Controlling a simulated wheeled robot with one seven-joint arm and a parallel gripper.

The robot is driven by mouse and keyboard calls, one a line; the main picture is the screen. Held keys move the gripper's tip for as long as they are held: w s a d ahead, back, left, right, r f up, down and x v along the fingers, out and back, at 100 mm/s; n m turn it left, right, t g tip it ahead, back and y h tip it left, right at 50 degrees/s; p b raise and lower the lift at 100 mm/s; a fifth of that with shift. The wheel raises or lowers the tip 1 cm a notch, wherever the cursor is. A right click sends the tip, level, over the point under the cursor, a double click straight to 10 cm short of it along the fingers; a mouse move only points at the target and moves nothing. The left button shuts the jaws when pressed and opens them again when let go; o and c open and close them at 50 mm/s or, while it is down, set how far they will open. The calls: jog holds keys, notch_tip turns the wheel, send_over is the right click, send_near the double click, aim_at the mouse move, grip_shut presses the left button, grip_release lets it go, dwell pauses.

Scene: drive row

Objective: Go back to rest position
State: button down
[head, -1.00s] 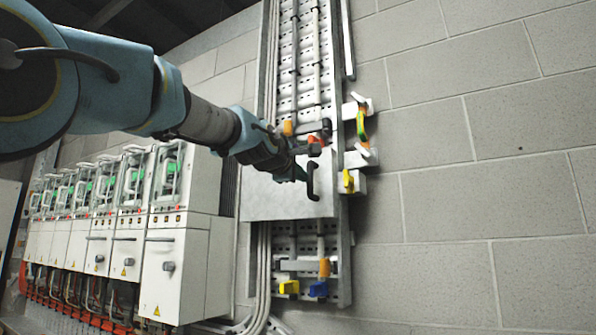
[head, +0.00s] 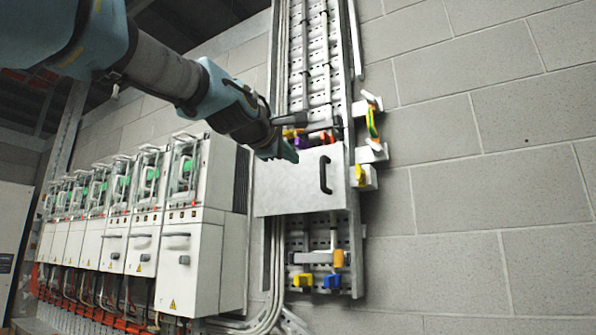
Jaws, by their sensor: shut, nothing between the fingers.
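My gripper (head: 290,150) is at the end of my blue and grey arm, which comes in from the upper left. It stands in front of the upper left part of a light grey cover plate (head: 285,190) with a black handle (head: 325,174). The handle is clear of the fingers, and I see nothing held. The fingers look small and dark here. Whether they touch the plate I cannot tell.
A row of white drive cabinets (head: 190,262) stands at the left. A perforated metal rack (head: 318,60) with cables runs up the block wall (head: 470,150). Yellow, blue and orange clamps sit above and below the plate. A yellow-green piece (head: 373,122) juts out at the right.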

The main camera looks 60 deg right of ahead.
jog(key=shift+s+a, duration=0.2)
jog(key=shift+a, duration=1)
jog(key=w+a+f+t+y, duration=0.2)
jog(key=w+a+f+y, duration=0.15)
jog(key=w+f, duration=0.55)
jog(key=w+a+f+t+y, duration=0.1)
jog(key=w+a+f+y, duration=0.1)
jog(key=w+a+f, duration=0.5)
jog(key=w+a+f+t+y, duration=0.2)
jog(key=w+a+f, duration=0.1)
jog(key=w+f, duration=0.7)
jog(key=w+a+f+m+y, duration=0.1)
jog(key=w+a+f+y, duration=0.2)
jog(key=a+f, duration=0.55)
jog(key=w+a+f+y, duration=0.2)
jog(key=w+a+f, duration=0.2)
jog(key=a+f, duration=0.45)
jog(key=s+a+f+g+y, duration=0.1)
jog(key=s+a+f, duration=0.3)
jog(key=a, duration=0.5)
jog(key=s+a+f+m+g+y, duration=0.1)
jog(key=s+a+f, duration=0.3)
jog(key=a+f, duration=0.4)
jog(key=s+a+f+g+y, duration=0.3)
jog(key=s+a+f, duration=0.2)
jog(key=a, duration=0.7)
jog(key=shift+f+m+g, duration=0.3)
jog(key=shift+f, duration=0.2)
